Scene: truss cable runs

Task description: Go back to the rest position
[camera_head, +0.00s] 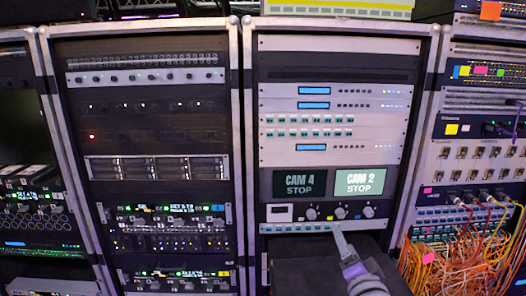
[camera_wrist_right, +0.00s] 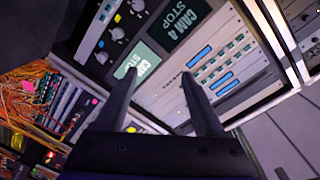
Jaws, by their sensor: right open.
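My right gripper (camera_head: 340,234) reaches up from the bottom of the head view, in front of the lower part of the middle-right rack (camera_head: 242,120). Its tips show just below the row of knobs (camera_head: 340,212). In the right wrist view the gripper (camera_wrist_right: 158,76) has its two dark fingers spread apart with nothing between them. Beyond them are a dark CAM 4 STOP screen (camera_wrist_right: 186,22) and a lit CAM 2 screen (camera_wrist_right: 141,62), partly covered by a finger. I cannot tell whether a fingertip touches the panel. My left gripper is not in view.
A dark box-like surface (camera_head: 300,276) juts out below the knobs, beside my right arm. Orange and white cables (camera_head: 465,262) hang in a tangle from the patch rack at the right. Another equipment rack (camera_head: 150,135) stands left of centre.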

